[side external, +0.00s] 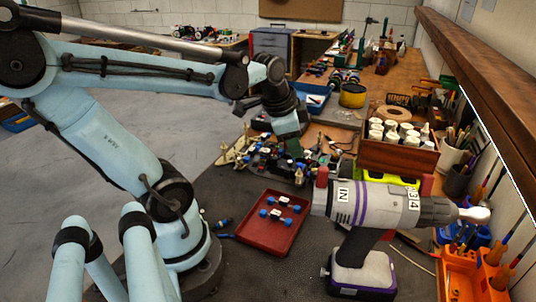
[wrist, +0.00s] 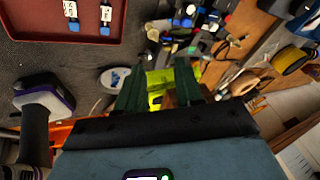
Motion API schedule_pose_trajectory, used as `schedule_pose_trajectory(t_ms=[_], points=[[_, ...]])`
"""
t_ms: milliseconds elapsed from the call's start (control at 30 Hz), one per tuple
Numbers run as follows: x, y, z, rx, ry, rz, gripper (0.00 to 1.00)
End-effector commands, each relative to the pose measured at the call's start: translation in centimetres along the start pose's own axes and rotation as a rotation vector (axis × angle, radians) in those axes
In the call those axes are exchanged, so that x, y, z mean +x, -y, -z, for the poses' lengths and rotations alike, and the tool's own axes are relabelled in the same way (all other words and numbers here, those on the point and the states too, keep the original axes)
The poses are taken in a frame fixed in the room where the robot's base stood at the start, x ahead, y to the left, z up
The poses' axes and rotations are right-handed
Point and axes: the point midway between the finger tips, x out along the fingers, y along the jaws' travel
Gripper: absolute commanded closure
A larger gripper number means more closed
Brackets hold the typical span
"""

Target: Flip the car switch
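The car (side external: 272,158) is a dark open chassis with blue, white and tan parts, on the dark mat in the middle of the side external view. In the wrist view, part of a cluttered group of parts that looks like the car (wrist: 195,22) shows at the top. The switch is too small to make out. My gripper (side external: 293,148) points down just above the car and hides part of it; I cannot tell if it touches. In the wrist view, the two dark green fingers of my gripper (wrist: 159,78) stand apart with nothing visibly held.
A red tray (side external: 249,232) with small blue-ended parts lies in front of the car. A grey and purple drill (side external: 372,203) stands at right. A wooden box of bottles (side external: 392,157) is behind it. Bare mat (side external: 265,274) shows in front of the tray.

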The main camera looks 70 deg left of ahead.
Motion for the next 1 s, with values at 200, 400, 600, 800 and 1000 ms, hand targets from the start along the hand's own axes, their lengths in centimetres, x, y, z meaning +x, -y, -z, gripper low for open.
schedule_pose_trajectory(t_ms=[200,400,600,800,1000], points=[[0.5,6.2,-5.1,0.247,0.145,-0.063,0.64],[0.6,8.7,-8.4,0.395,0.195,-0.135,0.64],[1.0,9.2,-9.3,0.438,0.202,-0.156,0.64],[2.8,9.0,-9.7,0.439,0.202,-0.155,0.64],[5.3,8.7,-10.2,0.438,0.201,-0.155,0.64]])
